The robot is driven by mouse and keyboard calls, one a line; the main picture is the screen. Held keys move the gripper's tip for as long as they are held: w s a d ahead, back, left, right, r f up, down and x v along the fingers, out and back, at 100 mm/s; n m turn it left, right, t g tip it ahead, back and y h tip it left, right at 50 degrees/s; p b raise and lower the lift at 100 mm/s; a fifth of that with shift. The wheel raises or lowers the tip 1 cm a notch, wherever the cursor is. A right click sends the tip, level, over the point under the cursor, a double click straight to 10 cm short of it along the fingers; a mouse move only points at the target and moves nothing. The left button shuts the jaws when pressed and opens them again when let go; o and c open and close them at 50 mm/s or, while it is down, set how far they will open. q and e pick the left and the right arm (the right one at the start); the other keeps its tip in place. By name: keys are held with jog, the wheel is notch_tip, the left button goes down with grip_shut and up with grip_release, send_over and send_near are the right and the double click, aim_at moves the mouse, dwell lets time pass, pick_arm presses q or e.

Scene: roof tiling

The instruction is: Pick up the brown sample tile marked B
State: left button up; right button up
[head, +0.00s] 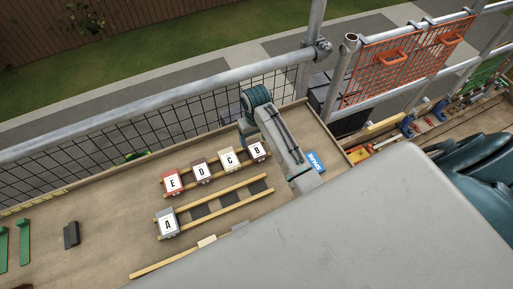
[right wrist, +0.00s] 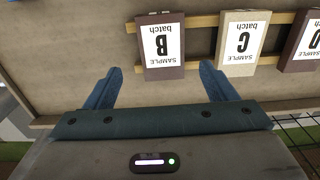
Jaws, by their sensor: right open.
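The brown sample tile marked B (head: 257,150) stands at the right end of the upper row on wooden rails. In the right wrist view the same tile (right wrist: 162,62) appears upside down at top centre, labelled "SAMPLE batch B". My right gripper (head: 246,134) is beside the tile at the far side of the board. Its two blue fingers are spread, with nothing between them; in the right wrist view the open gripper (right wrist: 161,68) has one fingertip on each side of the tile's near edge, apart from it. The height gap is unclear. My left gripper is not in view.
Tiles C (head: 228,160), D (head: 202,171) and E (head: 172,182) stand left of B in the same row; C is closest. Grey tile A (head: 168,224) sits on the lower rails. A blue spare block (head: 315,162) lies to the right. Mesh guardrail (head: 190,118) runs behind.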

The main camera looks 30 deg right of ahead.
aim_at(255, 146)
jog(key=f+p, duration=0.1)
jog(key=f, duration=0.1)
jog(key=f+p, duration=0.1)
jog(key=f, duration=0.1)
jog(key=shift+w+a, duration=0.15)
jog(key=shift+w, duration=0.05)
jog(key=shift+f, duration=0.45)
jog(key=c, duration=1.1)
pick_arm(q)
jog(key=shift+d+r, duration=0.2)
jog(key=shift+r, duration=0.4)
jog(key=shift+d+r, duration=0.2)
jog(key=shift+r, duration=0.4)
pick_arm(e)
jog(key=shift+c, duration=0.3)
jog(key=shift+w+r, duration=0.1)
jog(key=shift+r, duration=0.1)
